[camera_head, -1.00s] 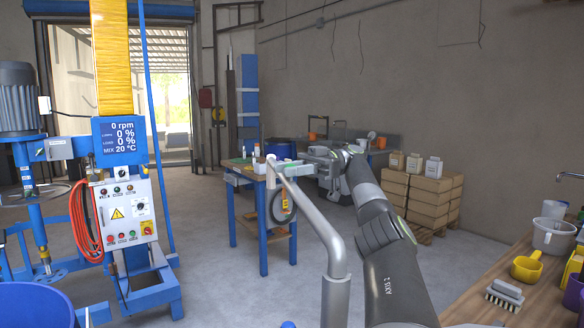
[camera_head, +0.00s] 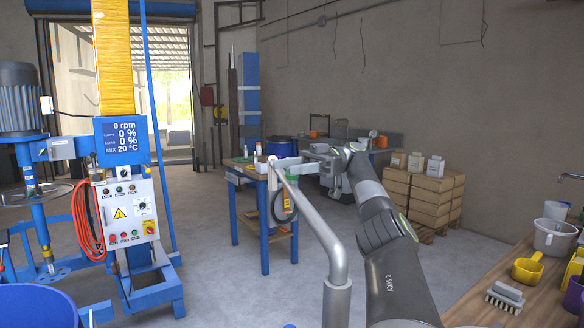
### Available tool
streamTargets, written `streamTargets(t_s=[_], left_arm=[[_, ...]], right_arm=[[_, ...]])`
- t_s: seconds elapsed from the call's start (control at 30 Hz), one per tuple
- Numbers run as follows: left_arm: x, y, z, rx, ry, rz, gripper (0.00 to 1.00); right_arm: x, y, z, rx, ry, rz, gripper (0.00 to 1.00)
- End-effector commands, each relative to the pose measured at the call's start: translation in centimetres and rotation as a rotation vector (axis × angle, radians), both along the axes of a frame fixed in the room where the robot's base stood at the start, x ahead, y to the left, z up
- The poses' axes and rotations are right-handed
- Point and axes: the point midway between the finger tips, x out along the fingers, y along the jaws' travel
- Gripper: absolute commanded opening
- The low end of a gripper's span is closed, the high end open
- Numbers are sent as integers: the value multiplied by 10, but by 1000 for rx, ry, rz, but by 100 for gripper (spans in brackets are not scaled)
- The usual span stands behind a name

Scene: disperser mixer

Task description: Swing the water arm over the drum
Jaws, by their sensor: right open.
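The water arm (camera_head: 318,229) is a grey bent pipe. It rises from a thicker post at the bottom centre and slopes up and away to a pale tip near the blue work table. The drum (camera_head: 38,306) is blue and only its upper part shows at the bottom left corner. The water arm's tip is to the right of the drum, not above it. My right gripper (camera_head: 284,164) is open, at the far end of my right arm, beside the pipe's tip. Whether it touches the pipe I cannot tell. My left gripper is out of view.
The blue mixer with its control box (camera_head: 127,213) and red hose stands at the left. A blue work table (camera_head: 250,205) stands behind the pipe. Stacked boxes (camera_head: 423,196) stand at the back right. A wooden bench (camera_head: 470,308) holds cups and a brush at right.

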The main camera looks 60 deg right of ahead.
Motion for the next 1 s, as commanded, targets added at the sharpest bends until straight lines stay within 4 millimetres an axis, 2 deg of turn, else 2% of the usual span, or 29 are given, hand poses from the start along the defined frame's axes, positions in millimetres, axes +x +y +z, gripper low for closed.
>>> streamTargets(t_s=[0.03, 0.5, 0.73, 1.0], left_arm=[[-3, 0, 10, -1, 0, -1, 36], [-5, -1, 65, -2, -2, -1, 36], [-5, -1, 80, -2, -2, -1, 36], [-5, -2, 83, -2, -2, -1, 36]], right_arm=[[0, 0, 13, 0, 0, 0, 50], [0, 0, 68, 1, -1, -1, 50], [0, 0, 83, 1, -2, -1, 50], [1, 0, 85, 1, -2, -1, 50]])
